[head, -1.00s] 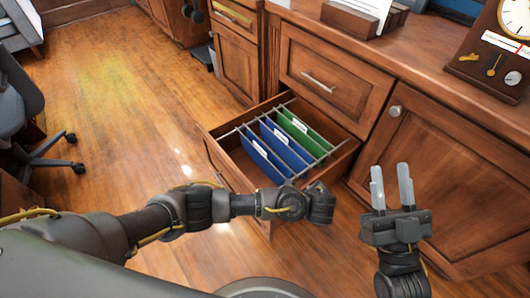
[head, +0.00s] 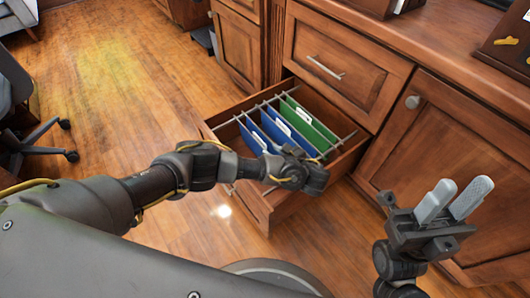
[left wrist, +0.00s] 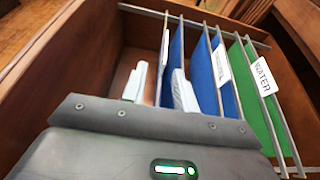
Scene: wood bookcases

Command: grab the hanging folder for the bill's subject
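An open drawer (head: 222,127) holds blue folders (head: 254,139) and a green folder (head: 312,126) hanging on metal rails. In the left wrist view, the green folder (left wrist: 252,92) has a white tab reading "WATER" (left wrist: 263,77). The tab on a blue folder (left wrist: 201,78) is too small to read, and the leftmost tab is edge-on. My left gripper (left wrist: 159,87) is open over the drawer, its fingers apart near the leftmost blue folder; whether this folder lies between them I cannot tell. My right gripper (head: 465,185) is open and empty, right of the drawer. No bill shows.
A closed drawer (head: 335,58) and a cabinet door (head: 450,150) are right of the open drawer. The wooden countertop (head: 440,40) is above. An office chair (head: 30,135) stands at the left. The floor between is clear.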

